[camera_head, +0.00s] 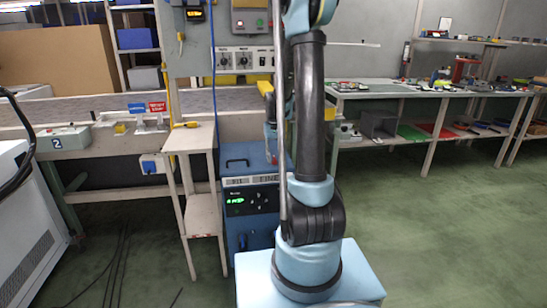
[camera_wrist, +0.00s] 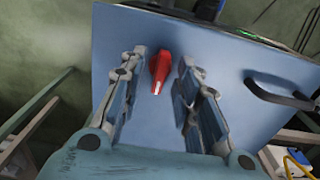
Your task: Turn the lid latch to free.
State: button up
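The lid latch is a red lever (camera_wrist: 160,68) on the flat blue lid (camera_wrist: 245,108). It has a white mark at its lower end and points down and slightly left in the wrist view. My gripper (camera_wrist: 161,57) is open, with one finger on each side of the lever and a visible gap to both. I cannot tell how far above the lid the fingertips are. In the head view the blue machine (camera_head: 236,240) stands behind my arm, and its lid shows a black handle (camera_head: 238,162).
The lid's black handle (camera_wrist: 282,92) is right of my gripper in the wrist view. A narrow beige stand (camera_head: 190,140) is left of the machine. A control panel (camera_head: 243,60) is on the wall above. Green floor is open at the right.

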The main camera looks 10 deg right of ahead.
grip_shut()
jog(key=shift+m, duration=0.4)
jog(key=m, duration=0.6)
jog(key=shift+m, duration=0.3)
jog(key=m, duration=0.5)
jog(key=shift+m, duration=0.3)
jog(key=m, duration=0.4)
jog(key=shift+m, duration=0.4)
jog(key=shift+w, duration=0.1)
